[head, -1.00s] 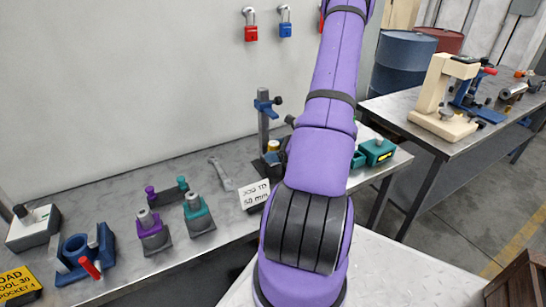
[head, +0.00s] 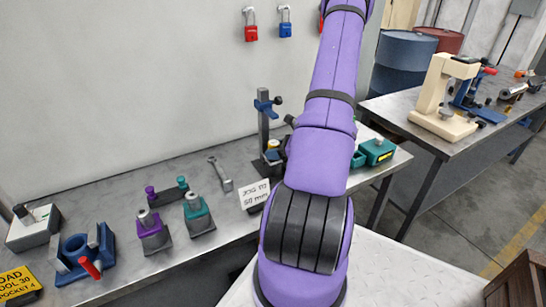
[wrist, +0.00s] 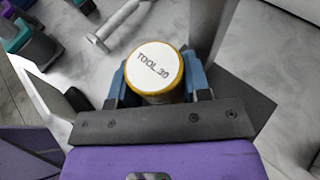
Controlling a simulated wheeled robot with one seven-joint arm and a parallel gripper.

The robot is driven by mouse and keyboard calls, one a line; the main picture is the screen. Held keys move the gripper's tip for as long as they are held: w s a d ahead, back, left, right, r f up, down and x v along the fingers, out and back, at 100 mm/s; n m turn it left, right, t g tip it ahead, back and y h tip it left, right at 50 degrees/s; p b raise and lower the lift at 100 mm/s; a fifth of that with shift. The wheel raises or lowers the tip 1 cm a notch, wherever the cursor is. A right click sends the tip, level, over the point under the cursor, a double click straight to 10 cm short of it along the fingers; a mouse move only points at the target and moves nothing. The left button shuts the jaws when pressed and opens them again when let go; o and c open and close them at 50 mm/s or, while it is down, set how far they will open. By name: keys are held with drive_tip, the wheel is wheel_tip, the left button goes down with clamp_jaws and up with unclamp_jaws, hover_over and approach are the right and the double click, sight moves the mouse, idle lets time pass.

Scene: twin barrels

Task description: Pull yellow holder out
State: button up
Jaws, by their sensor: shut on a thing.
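The yellow holder (wrist: 155,70) has a round white top marked "TOOL_30" and a yellow rim. It also shows in the head view as a small yellow piece (head: 272,145) at the foot of a grey post stand (head: 264,125), partly behind my arm. In the wrist view my gripper (wrist: 157,88) has its blue fingertips on either side of the holder, shut on it. The holder's lower part is hidden, so I cannot tell how it sits in the stand.
A wrench (head: 220,173) lies left of the stand. Purple (head: 152,232) and teal (head: 198,214) holders stand further left on the bench. A lettered sign (head: 255,194) is at the front edge. Teal blocks (head: 377,151) are to the right.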

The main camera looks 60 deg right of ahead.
drive_tip(key=shift+r, duration=0.65)
idle(0.3)
drive_tip(key=shift+r, duration=3.5)
